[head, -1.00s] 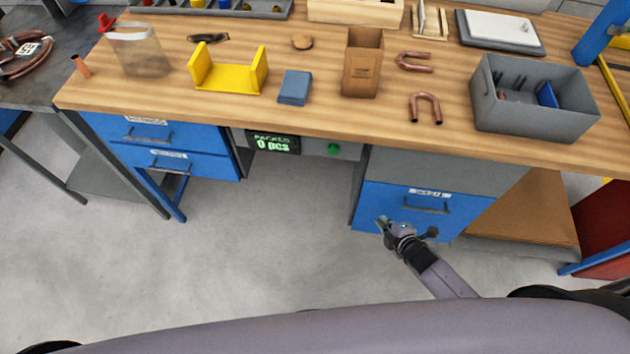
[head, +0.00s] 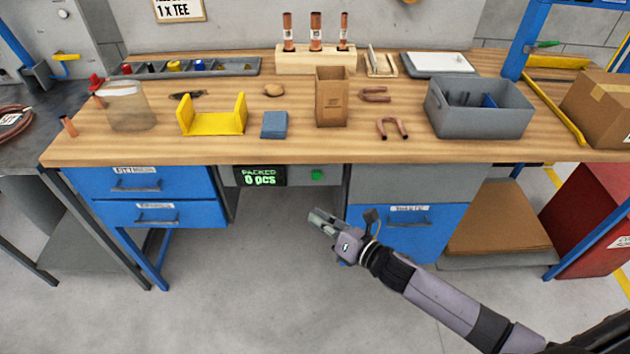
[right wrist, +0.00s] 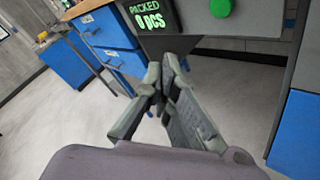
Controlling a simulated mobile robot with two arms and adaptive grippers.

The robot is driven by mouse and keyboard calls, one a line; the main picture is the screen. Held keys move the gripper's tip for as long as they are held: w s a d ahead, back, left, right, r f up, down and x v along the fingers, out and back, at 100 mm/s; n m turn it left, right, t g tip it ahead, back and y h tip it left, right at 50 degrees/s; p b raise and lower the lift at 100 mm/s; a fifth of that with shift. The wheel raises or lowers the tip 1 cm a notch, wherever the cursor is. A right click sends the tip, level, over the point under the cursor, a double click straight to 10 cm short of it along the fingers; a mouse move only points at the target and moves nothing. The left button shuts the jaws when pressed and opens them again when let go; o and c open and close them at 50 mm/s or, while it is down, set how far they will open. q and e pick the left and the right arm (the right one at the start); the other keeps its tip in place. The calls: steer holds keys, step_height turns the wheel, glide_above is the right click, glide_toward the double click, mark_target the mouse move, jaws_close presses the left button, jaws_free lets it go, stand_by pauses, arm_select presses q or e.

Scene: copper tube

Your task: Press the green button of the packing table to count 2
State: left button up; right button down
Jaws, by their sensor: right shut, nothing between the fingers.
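The green button (head: 317,175) sits on the grey panel under the front edge of the packing table (head: 300,157). It also shows at the top of the right wrist view (right wrist: 221,8). Left of it is the counter display (head: 259,176), which reads "PACKED 0 pcs"; the right wrist view shows this display (right wrist: 150,16) too. My right gripper (head: 316,219) is shut and empty, in front of and below the button, apart from it. In the right wrist view its fingertips (right wrist: 164,70) point toward the panel, below the display. My left gripper is not in view.
Blue drawers (head: 147,196) hang left of the panel, and a blue drawer cabinet (head: 405,228) is at right. The table top holds a yellow bracket (head: 212,127), a cardboard box (head: 332,100), copper bends (head: 392,128) and a grey bin (head: 478,122). Floor under the panel is clear.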

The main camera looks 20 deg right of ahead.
mark_target(317, 175)
steer(key=shift+w, duration=0.1)
steer(key=w+d+b, duration=0.2)
steer(key=w, duration=0.6)
steer(key=shift+w+d, duration=0.2)
steer(key=shift+d, duration=0.05)
stand_by(1.0)
steer(key=shift+w+b, duration=0.1)
steer(key=shift+b, duration=0.2)
steer(key=shift+w+d, duration=0.1)
steer(key=shift+w, duration=0.15)
steer(key=shift+w+d, duration=0.15)
steer(key=shift+w, duration=0.4)
stand_by(0.7)
steer(key=shift+s, duration=0.15)
stand_by(0.3)
steer(key=shift+s+a, duration=0.25)
steer(key=shift+s, duration=0.55)
